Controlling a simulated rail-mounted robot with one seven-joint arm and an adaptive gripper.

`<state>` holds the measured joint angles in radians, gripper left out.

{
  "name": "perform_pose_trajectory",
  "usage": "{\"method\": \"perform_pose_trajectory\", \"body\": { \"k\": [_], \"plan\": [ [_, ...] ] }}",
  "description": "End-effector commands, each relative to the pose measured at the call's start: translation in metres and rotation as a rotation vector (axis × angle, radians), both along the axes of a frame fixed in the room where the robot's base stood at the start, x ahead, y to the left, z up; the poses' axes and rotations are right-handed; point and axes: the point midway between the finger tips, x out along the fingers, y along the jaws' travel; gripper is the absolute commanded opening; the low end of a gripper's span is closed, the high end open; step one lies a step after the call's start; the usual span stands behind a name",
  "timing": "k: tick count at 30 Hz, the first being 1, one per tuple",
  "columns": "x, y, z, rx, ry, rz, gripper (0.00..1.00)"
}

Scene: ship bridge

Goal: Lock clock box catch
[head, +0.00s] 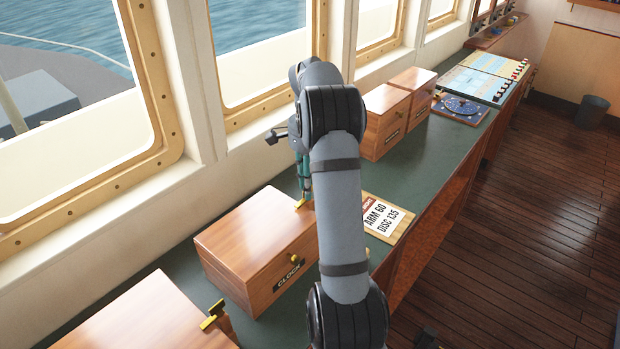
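The clock box (250,238) is a reddish wooden box with a black CLOCK label and a round brass knob (293,258) on its front. Its lid looks closed. A small brass catch (300,204) shows at the box's far right end, partly beside my arm. My gripper (305,194) points down just above this catch, with teal parts near its end. The fingertips are small and partly hidden, so I cannot tell whether they touch the catch or are open or shut. My arm covers part of the box's right end.
A nearer wooden box (140,318) has a similar brass catch (212,316). A card (384,217) reading ARM 60, DISC 135 lies right of my arm. Two labelled wooden boxes (385,122), a blue disc instrument (460,106) and charts (480,80) stand farther along the green counter (440,150). Windows line the left.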

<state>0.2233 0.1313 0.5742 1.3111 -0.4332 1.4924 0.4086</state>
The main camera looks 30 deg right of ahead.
Motion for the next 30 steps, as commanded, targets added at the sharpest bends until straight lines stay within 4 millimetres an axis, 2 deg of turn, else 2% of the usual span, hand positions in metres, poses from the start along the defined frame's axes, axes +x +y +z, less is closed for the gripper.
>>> {"method": "perform_pose_trajectory", "body": {
  "k": [5,13,18,24,30],
  "plan": [
    [0.001,-0.001,0.017,-0.001,-0.005,0.000,0.29],
    [0.002,-0.001,0.075,-0.003,-0.008,-0.001,0.29],
    [0.001,-0.001,0.099,-0.003,-0.004,-0.001,0.29],
    [0.001,-0.001,0.114,-0.003,-0.001,0.001,0.29],
    [0.000,0.000,0.119,-0.001,-0.003,-0.001,0.29]
  ]
}}
